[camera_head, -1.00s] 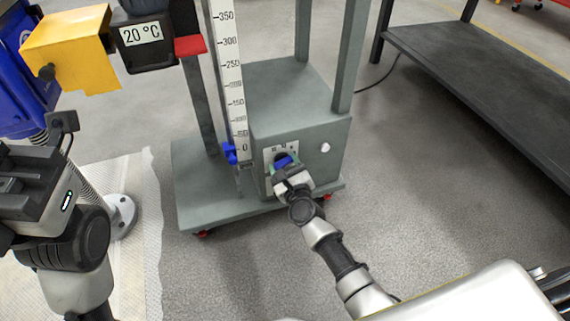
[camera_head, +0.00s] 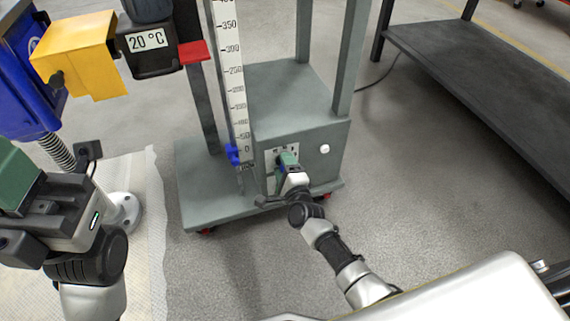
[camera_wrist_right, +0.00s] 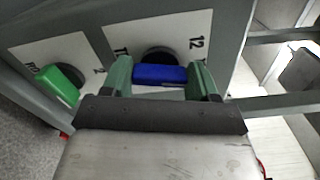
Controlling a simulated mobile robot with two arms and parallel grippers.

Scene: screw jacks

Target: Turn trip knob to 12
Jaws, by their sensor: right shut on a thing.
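A blue knob (camera_wrist_right: 160,75) sits on a white marked plate (camera_wrist_right: 215,22) on the front of the grey cabinet (camera_head: 310,158). My right gripper (camera_wrist_right: 163,78) is shut on this knob, one green finger at each side. The number 12 is printed to the right of the knob in the right wrist view; a second number at its left is partly hidden. The knob's exact setting cannot be read.
A green knob (camera_wrist_right: 62,85) on another plate is left of the blue one in the right wrist view. A white button (camera_head: 325,149) is on the cabinet front. A scale (camera_head: 233,85) with a blue slider (camera_head: 233,154) rises beside the cabinet. A dark bench (camera_head: 500,85) stands right.

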